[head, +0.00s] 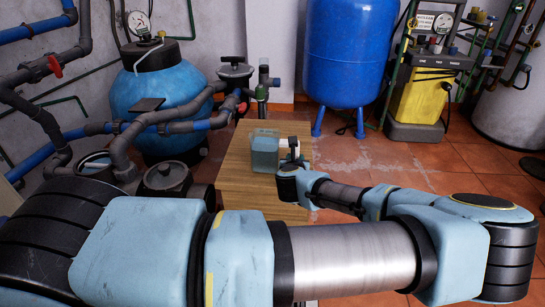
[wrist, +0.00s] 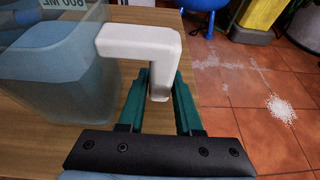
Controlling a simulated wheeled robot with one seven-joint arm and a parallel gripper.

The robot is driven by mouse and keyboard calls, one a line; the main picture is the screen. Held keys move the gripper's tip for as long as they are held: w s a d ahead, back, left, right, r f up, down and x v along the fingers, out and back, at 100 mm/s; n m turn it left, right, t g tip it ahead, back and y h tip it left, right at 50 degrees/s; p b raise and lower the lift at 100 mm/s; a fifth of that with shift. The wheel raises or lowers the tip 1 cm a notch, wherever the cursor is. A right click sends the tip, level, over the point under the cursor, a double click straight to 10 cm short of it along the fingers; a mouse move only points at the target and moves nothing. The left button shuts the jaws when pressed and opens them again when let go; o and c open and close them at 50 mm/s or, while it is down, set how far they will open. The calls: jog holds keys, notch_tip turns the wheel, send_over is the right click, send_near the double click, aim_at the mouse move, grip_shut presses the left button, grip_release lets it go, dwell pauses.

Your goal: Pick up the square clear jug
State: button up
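The square clear jug (head: 264,155) stands upright on the wooden table, tinted blue in its lower part. In the wrist view the jug (wrist: 60,85) fills the upper left, with its white handle (wrist: 140,40) reaching right and bending down. My gripper (wrist: 161,85) is open, its two teal fingers on either side of the handle's hanging part, with small gaps seeming to show beside it. In the head view my gripper (head: 291,158) is at the jug's right side, partly hidden by my wrist.
The wooden table (head: 240,190) is otherwise bare on top. A blue tank with pipes (head: 160,95) stands behind left, a tall blue tank (head: 348,50) behind, and a yellow machine (head: 425,95) at back right. Tiled floor (head: 400,160) is open right of the table.

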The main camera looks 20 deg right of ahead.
grip_shut()
dwell(0.3)
notch_tip(320, 180, up, 10)
jog(key=shift+r+p, duration=0.1)
jog(key=shift+p, duration=1.05)
grip_release()
grip_shut()
